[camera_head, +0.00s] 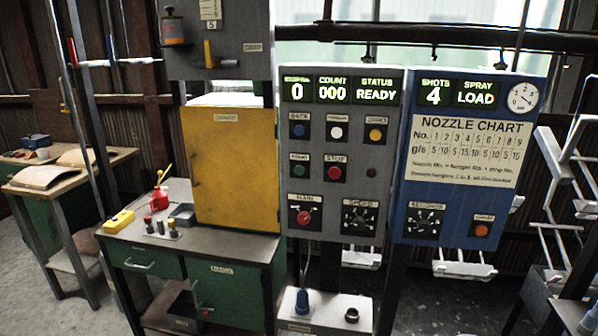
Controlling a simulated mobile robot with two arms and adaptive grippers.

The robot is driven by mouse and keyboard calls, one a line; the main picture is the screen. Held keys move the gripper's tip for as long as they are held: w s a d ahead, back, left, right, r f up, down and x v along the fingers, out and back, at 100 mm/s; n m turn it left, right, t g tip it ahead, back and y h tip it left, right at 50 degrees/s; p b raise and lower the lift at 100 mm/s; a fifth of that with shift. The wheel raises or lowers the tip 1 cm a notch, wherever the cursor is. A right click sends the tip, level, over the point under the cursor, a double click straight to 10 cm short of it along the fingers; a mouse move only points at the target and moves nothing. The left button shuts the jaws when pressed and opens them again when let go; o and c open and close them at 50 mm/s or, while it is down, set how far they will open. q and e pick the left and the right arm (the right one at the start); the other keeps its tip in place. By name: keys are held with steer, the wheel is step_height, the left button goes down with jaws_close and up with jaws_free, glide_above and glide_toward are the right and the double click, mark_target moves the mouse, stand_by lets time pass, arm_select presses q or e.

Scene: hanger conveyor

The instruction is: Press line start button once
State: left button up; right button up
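The grey control panel (318,215) stands upright in the middle of the camera_head view. Its green button (299,171), under a small label that seems to read START, is at the left of the panel's second button row. A red button (336,173) labelled STOP sits just right of it. The display (333,91) at the top reads 0, COUNT 000 and STATUS READY. A red knob (303,217) and a speed dial (360,219) are below. Neither of my grippers is in view, and nothing covers the buttons.
Blue, white and orange buttons (375,134) form the row above. A blue nozzle chart panel (405,210) adjoins on the right. A yellow cabinet (232,170) on a green workbench (232,249) stands left. A white box (330,312) stands below the panel. White hanging racks (558,200) are at right.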

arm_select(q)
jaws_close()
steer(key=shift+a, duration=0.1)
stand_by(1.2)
